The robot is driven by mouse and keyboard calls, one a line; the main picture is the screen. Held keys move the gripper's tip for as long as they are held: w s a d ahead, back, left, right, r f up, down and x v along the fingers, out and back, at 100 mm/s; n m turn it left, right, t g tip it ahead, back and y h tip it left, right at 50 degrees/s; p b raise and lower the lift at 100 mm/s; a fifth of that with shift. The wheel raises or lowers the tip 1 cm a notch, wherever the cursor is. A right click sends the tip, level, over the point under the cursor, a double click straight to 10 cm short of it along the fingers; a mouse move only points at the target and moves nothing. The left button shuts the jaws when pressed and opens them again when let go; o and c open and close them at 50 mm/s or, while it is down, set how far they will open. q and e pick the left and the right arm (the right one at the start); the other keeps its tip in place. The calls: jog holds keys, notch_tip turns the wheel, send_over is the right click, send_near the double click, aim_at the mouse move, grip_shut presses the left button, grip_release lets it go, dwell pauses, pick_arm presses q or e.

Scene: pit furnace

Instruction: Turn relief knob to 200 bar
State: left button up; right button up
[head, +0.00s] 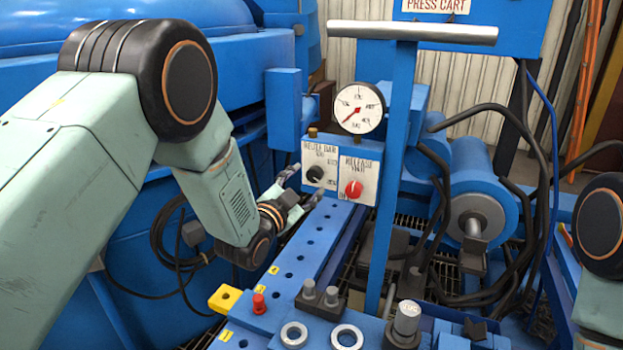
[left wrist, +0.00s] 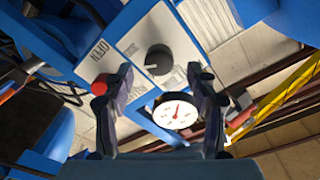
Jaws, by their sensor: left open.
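The black relief knob (head: 316,173) sits on a white labelled plate on the blue valve block, at the left. In the left wrist view the black knob (left wrist: 158,59) shows between my two fingers, beyond their tips. My left gripper (head: 306,183) is open and empty, just in front of the knob; I cannot tell whether it touches. A round white gauge (head: 359,107) stands above the block, its red needle pointing lower left; its numbers are too small to read. My right gripper is out of view.
A red release knob (head: 354,189) sits right of the black knob, close to my fingers. A blue upright with a grey crossbar handle (head: 412,32) rises right of the block. Rings and fittings stand on the blue bench (head: 304,243) below.

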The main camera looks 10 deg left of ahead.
aim_at(312, 177)
pick_arm(q)
jog(key=x, duration=0.2)
jog(key=shift+w+d+f+b, duration=0.1)
jog(key=shift+w+f+b, duration=0.15)
jog(key=shift+w+b, duration=0.1)
jog(key=shift+w+d+r, duration=0.15)
jog(key=shift+w+r, duration=0.1)
jog(key=shift+w, duration=0.2)
jog(key=shift+w+f, duration=0.15)
jog(key=shift+w, duration=0.25)
jog(key=shift+s, duration=0.1)
jog(key=shift+c, duration=1.1)
jog(key=c, duration=0.9)
